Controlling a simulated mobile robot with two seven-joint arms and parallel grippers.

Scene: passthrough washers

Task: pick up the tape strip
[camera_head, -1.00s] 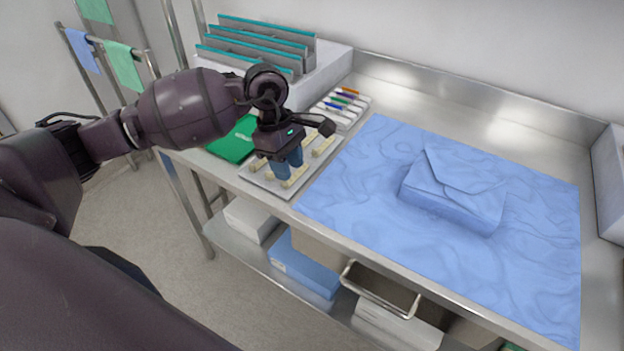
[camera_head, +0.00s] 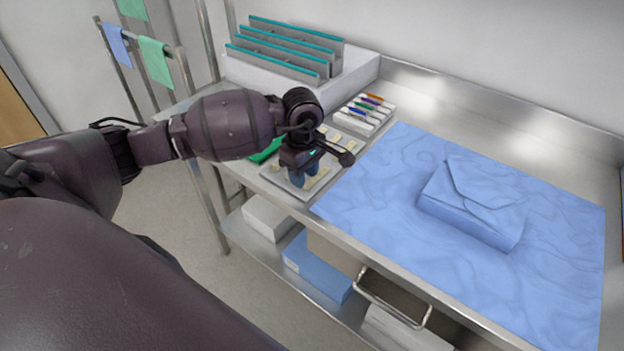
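Several short cream tape strips (camera_head: 335,138) lie on a grey tray (camera_head: 345,156) at the left end of the steel table. My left gripper (camera_head: 304,180) points down over the near part of this tray, its blue fingertips low among the strips. The gripper and wrist hide part of the tray. I cannot tell whether the fingers are apart or closed on a strip. My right gripper is out of view.
A rack with grey, teal-edged dividers (camera_head: 285,52) stands behind the tray. A white holder of coloured pens (camera_head: 365,114) sits beside it. A blue folded wrap (camera_head: 472,205) rests on a blue drape (camera_head: 385,235) to the right. Green material (camera_head: 265,151) is partly hidden by my arm.

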